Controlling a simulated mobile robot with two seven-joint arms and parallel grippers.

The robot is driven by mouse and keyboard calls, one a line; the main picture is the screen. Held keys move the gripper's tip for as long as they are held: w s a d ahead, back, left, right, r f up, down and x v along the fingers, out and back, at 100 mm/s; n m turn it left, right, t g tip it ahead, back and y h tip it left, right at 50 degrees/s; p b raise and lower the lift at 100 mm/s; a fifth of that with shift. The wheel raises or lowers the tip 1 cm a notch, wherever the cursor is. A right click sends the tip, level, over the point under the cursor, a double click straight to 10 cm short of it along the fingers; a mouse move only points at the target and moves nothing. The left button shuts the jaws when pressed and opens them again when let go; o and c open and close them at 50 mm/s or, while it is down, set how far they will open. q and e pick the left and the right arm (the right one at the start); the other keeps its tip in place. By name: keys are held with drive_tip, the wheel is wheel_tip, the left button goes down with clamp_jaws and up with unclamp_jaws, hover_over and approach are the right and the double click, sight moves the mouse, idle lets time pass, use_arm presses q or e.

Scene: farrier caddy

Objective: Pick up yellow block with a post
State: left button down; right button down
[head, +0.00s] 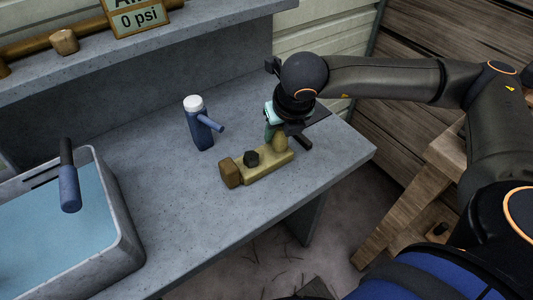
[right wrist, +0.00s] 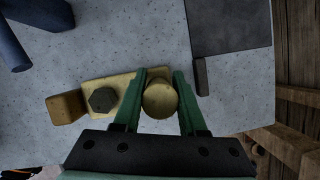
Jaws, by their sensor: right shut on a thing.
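The yellow block (head: 268,172) lies on the grey bench with a rounded post standing near its right end. A dark hexagonal knob (head: 251,158) sits on its top and a brown block (head: 230,173) is at its left end. My right gripper (head: 275,133) comes down from above at the post. In the right wrist view, its green fingers (right wrist: 161,80) are on both sides of the post (right wrist: 160,100), shut on it. The block (right wrist: 124,84) appears to rest on the bench. The left gripper is not in view.
A blue bottle with a white cap (head: 199,125) stands behind the block. A grey tub (head: 125,240) of blue liquid is at the left, with a dark blue handle (head: 69,188) over it. A dark flat plate (right wrist: 228,25) lies near the gripper. The bench's front edge is close.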

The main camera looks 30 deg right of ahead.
drive_tip(key=shift+r, duration=0.1)
drive_tip(key=shift+r, duration=0.45)
wheel_tip(320, 180, up, 3)
drive_tip(key=shift+a+f, duration=0.1)
drive_tip(key=shift+f, duration=0.1)
drive_tip(key=s+a+r+b, duration=0.3)
drive_tip(key=s+r, duration=0.6)
drive_tip(key=s, duration=0.4)
drive_tip(key=shift+a+r, duration=0.15)
drive_tip(key=shift+a, duration=0.5)
drive_tip(key=shift+s, duration=0.1)
